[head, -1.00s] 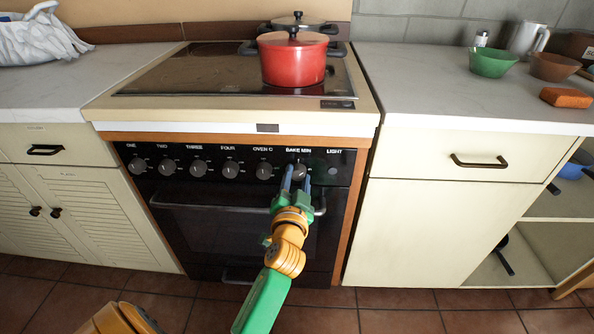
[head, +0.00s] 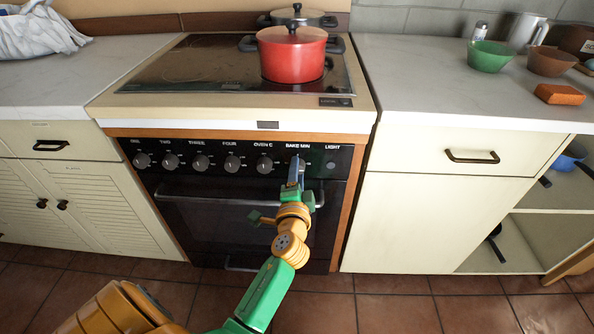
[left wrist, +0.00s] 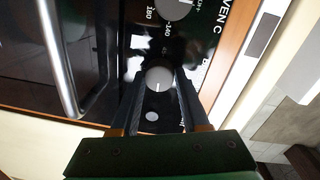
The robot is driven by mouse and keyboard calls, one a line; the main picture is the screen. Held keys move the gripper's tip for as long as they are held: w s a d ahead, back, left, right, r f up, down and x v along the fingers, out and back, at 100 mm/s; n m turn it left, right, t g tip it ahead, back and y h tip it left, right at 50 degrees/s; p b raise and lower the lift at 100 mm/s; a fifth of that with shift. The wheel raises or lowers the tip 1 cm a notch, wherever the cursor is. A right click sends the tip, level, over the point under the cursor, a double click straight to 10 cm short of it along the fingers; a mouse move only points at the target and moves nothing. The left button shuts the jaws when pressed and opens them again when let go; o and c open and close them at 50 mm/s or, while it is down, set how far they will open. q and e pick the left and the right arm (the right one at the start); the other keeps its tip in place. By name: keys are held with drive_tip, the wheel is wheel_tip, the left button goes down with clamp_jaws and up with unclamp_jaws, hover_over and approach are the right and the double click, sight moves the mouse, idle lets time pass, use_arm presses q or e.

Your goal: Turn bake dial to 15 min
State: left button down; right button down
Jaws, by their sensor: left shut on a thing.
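The bake dial (left wrist: 159,79) is a round grey knob under the BAKE MIN label, at the right end of the oven's dark control panel (head: 215,147). My left gripper (head: 296,166) reaches up to it from below and mostly hides it in the head view. In the left wrist view my left gripper (left wrist: 159,84) has one finger on each side of the knob and is shut on it. A small white mark shows on the knob's face. I cannot read the minute setting. My right gripper is not in view.
Other knobs stand in a row to the left; the nearest is the oven knob (head: 264,163). The oven handle (head: 215,196) runs below the panel, close to my left wrist. A red pot (head: 291,58) stands on the stove top.

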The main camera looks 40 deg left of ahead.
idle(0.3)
use_arm(q)
drive_tip(key=shift+c, duration=1.9)
unclamp_jaws()
drive_tip(key=v, duration=0.7)
